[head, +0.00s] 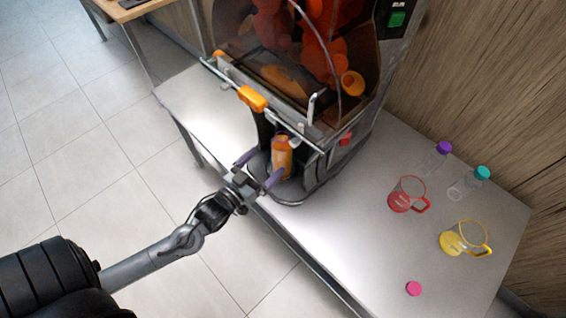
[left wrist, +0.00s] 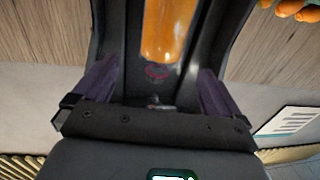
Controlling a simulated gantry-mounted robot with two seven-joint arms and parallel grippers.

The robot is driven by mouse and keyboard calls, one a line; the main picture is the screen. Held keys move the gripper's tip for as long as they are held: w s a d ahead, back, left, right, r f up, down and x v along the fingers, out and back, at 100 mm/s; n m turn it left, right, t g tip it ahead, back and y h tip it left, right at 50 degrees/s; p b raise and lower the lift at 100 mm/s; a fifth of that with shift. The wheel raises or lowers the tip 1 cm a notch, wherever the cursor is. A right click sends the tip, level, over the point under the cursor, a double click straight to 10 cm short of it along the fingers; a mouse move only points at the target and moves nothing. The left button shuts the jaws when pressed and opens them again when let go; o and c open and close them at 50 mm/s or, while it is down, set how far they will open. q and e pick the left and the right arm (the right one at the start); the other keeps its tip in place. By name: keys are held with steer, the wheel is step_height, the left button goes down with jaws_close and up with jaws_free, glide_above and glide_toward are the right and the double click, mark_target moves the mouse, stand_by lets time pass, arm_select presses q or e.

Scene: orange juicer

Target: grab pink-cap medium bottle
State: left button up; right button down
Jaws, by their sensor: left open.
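A bottle filled with orange juice (head: 282,158) stands in the juicer's (head: 330,75) lower bay, and I see no cap on it. A small pink cap (head: 413,288) lies apart on the table's front part. My left gripper (head: 259,170) is open in front of the bay, its purple fingers pointing toward the bottle. In the left wrist view the bottle (left wrist: 168,30) shows ahead, between the lines of the two fingers (left wrist: 157,85); no contact is visible. The bottle's top is out of that view. My right gripper is not in view.
On the table (head: 340,235), right of the juicer, stand a red jug (head: 405,194), a yellow jug (head: 462,240), a purple-capped bottle (head: 436,158) and a teal-capped bottle (head: 470,182). The juicer's housing closes around the bay. The table's middle front is clear.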

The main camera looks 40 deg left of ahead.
mark_target(276, 154)
arm_select(q)
steer(key=shift+w+f, duration=0.25)
steer(key=shift+w, duration=0.15)
steer(key=w+b, duration=0.1)
steer(key=w, duration=0.4)
steer(key=shift+r, duration=0.1)
steer(key=shift+w+a+b, duration=0.15)
steer(key=shift+w+b, duration=0.2)
steer(key=shift+w, duration=0.15)
steer(key=shift+w+a+r+b, duration=0.1)
steer(key=shift+w+b, duration=0.2)
steer(key=shift+w, duration=0.75)
steer(key=shift+w+a+r+b, duration=0.1)
steer(key=shift+w+b, duration=0.2)
steer(key=shift+w, duration=0.7)
steer(key=shift+r, duration=0.1)
jaws_close()
